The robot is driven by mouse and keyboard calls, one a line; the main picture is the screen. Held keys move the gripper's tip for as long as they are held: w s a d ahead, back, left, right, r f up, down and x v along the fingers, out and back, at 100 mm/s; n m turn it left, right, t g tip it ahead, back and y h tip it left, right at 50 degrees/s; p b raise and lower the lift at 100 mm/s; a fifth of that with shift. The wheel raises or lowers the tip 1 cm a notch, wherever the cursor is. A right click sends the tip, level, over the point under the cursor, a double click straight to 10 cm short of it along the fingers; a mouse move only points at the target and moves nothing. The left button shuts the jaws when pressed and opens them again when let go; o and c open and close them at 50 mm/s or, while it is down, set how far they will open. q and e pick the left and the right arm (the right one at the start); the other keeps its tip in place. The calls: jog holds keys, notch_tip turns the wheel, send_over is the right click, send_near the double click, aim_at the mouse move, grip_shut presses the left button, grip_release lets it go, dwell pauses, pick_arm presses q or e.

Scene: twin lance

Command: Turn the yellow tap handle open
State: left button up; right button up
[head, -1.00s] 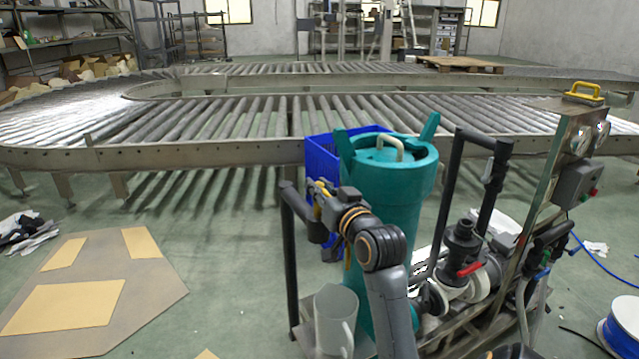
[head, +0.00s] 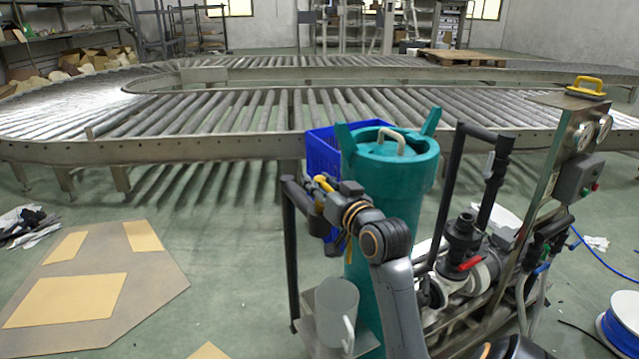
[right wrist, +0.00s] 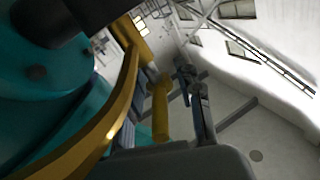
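My right gripper (head: 326,200) is at the black pipe left of the teal tank (head: 390,205), its fingers small and partly hidden by its own wrist. A small yellow piece, apparently the tap handle (head: 322,184), shows right at the fingertips. In the right wrist view a yellow bar (right wrist: 160,110) stands beside the dark finger parts (right wrist: 200,112). I cannot tell whether they touch it, or how far the fingers are apart. A curved yellow band crosses the left of that view. My left gripper is not in view.
A blue crate (head: 322,155) is behind the pipe. A pump with a red-handled valve (head: 470,263) and a gauge panel with a yellow grip (head: 587,86) stand at right. Floor at left is mostly open around a cardboard sheet (head: 150,285).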

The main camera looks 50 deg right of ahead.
jog(key=v, duration=0.7)
jog(key=shift+s+a, duration=0.1)
jog(key=shift+s, duration=0.15)
dwell(0.4)
